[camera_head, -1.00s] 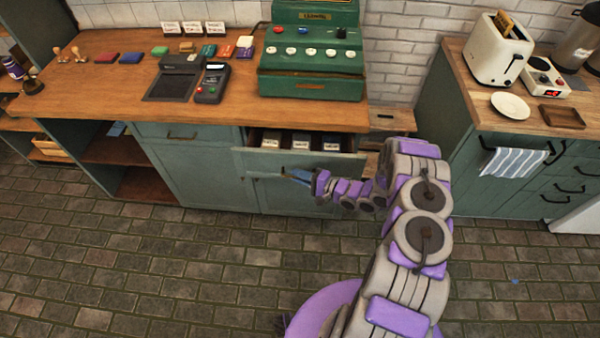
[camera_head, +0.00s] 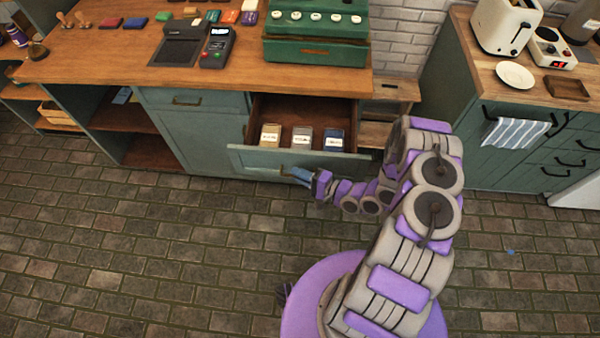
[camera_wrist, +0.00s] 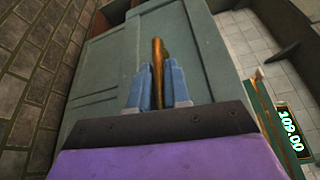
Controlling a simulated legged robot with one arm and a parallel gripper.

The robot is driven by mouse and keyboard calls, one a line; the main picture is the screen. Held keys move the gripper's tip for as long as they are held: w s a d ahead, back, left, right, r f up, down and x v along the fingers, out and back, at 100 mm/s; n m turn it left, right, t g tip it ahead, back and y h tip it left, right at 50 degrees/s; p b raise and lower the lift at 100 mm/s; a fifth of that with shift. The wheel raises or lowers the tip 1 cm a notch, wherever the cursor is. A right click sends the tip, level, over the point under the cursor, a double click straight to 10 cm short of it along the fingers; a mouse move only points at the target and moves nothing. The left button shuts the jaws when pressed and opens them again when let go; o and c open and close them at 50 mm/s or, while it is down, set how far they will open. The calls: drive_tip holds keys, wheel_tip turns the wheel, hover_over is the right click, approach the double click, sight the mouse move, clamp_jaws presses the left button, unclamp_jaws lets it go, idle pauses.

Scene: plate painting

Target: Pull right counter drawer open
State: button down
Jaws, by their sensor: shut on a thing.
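The right counter drawer (camera_head: 245,158) is pulled well out from the counter, and its wooden inside shows. Several small labelled packs (camera_head: 302,137) stand in a row inside it. My gripper (camera_head: 290,172) is at the front face of the drawer. In the wrist view my gripper (camera_wrist: 157,85) has its two blue fingers shut around the brass handle (camera_wrist: 157,52) on the green drawer front (camera_wrist: 205,60). In the head view the handle is hidden by the fingers.
The left drawer (camera_head: 190,98) is shut. A green cash register (camera_head: 316,45) and a card terminal (camera_head: 217,47) stand on the counter. The brick floor (camera_head: 130,240) in front is clear.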

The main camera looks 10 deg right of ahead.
drive_tip(key=shift+f, duration=0.15)
drive_tip(key=c, duration=1.2)
unclamp_jaws()
drive_tip(key=shift+o, duration=0.2)
drive_tip(key=p+v, duration=0.1)
drive_tip(key=v, duration=1.6)
drive_tip(key=shift+d, duration=0.2)
